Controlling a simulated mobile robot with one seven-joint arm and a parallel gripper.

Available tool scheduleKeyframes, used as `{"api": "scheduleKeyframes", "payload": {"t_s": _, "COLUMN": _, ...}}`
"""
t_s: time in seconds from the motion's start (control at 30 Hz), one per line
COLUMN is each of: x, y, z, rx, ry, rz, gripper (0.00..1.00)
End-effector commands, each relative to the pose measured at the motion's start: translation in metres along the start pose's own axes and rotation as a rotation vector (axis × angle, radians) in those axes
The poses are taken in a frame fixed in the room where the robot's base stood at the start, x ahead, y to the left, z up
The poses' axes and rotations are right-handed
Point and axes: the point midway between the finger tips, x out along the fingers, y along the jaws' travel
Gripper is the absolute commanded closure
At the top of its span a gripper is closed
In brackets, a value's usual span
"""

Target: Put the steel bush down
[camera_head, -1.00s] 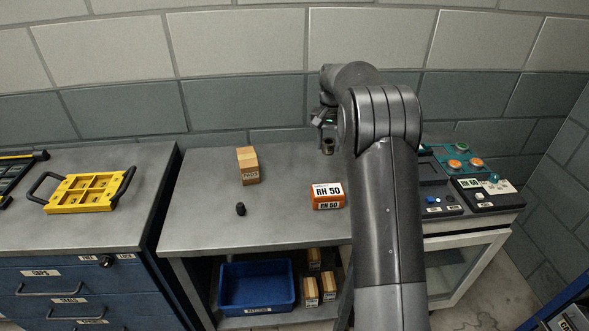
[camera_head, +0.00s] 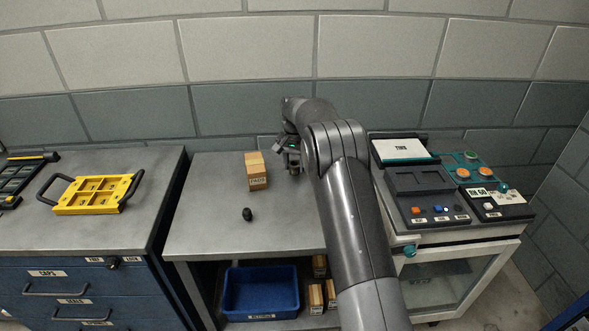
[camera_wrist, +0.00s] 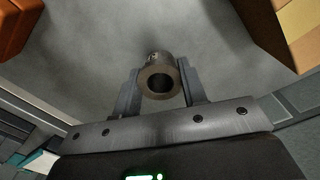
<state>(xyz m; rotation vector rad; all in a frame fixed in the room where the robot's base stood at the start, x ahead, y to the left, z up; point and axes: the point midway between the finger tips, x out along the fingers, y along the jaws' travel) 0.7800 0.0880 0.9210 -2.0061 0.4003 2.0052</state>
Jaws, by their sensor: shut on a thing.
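The steel bush (camera_wrist: 159,59) is a short grey hollow cylinder. In the wrist view it sits between the two fingertips of my gripper (camera_wrist: 159,82), its round bore facing the camera. My gripper is shut on it. In the head view my gripper (camera_head: 293,158) is over the back of the grey bench (camera_head: 205,225), just right of a small cardboard box (camera_head: 257,173). The bush is hard to make out there beside my arm. I cannot tell whether it touches the bench top.
In the wrist view an orange box (camera_wrist: 14,25) lies left and the cardboard box (camera_wrist: 290,30) right. A black knob-like piece (camera_head: 247,214) stands on the bench. A control unit (camera_head: 425,190) stands right, a yellow tray (camera_head: 92,208) left. The bench's front left is clear.

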Motion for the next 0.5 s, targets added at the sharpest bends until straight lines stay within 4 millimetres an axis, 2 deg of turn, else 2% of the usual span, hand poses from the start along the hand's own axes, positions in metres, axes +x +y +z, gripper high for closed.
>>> {"api": "scheduleKeyframes", "payload": {"t_s": 0.03, "x": 0.009, "y": 0.0, "z": 0.0, "rx": 0.0, "ry": -0.001, "rz": 0.0, "gripper": 0.9}}
{"api": "scheduleKeyframes", "payload": {"t_s": 0.13, "x": 0.019, "y": 0.0, "z": 0.0, "rx": 0.0, "ry": 0.0, "rz": -0.001, "gripper": 0.9}}
{"api": "scheduleKeyframes", "payload": {"t_s": 0.47, "x": 0.022, "y": 0.0, "z": 0.0, "rx": 0.0, "ry": 0.001, "rz": -0.001, "gripper": 0.9}}
{"api": "scheduleKeyframes", "payload": {"t_s": 0.5, "x": 0.023, "y": 0.0, "z": 0.0, "rx": 0.0, "ry": 0.0, "rz": 0.0, "gripper": 0.61}}
